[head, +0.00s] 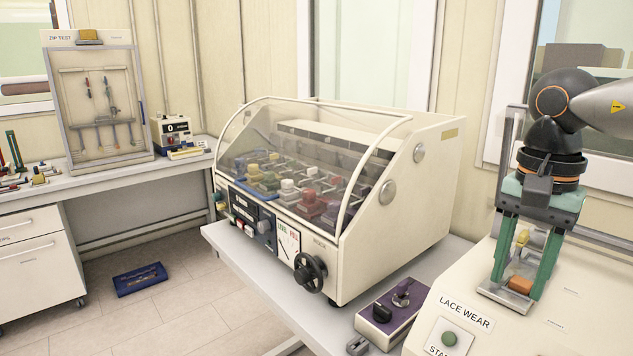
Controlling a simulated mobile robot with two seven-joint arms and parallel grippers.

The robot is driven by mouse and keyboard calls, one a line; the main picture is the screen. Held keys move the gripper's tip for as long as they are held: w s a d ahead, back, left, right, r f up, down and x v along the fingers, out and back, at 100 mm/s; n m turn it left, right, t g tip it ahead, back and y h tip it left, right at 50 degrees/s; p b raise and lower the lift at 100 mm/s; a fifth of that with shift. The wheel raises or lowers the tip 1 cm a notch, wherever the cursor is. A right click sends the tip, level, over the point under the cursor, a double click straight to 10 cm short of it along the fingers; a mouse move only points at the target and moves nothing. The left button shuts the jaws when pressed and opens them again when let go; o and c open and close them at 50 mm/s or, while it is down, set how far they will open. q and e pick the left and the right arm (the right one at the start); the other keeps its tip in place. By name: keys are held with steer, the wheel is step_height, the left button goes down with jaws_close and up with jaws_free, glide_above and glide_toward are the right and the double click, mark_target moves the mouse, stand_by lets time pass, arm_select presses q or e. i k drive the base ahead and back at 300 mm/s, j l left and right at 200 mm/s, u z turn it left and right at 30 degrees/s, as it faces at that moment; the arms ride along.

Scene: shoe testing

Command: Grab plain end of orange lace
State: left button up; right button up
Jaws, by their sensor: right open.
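My right gripper (516,287) comes down from the upper right over the cream lace wear machine (460,275). Its two green fingers are apart, pointing down. A small orange block (521,285) shows low between the fingertips, on a grey metal plate of the machine. A yellowish part (522,238) shows higher up between the fingers. I cannot make out an orange lace or its plain end; the fingers hide part of this spot. My left gripper is out of view.
A grey upright post (507,150) stands just behind the right gripper. A clear-hooded testing cabinet (400,220) fills the middle of the bench. A blue tray (140,279) lies on the floor.

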mark_target(521, 285)
steer(key=k+j, duration=0.65)
steer(key=k, duration=0.1)
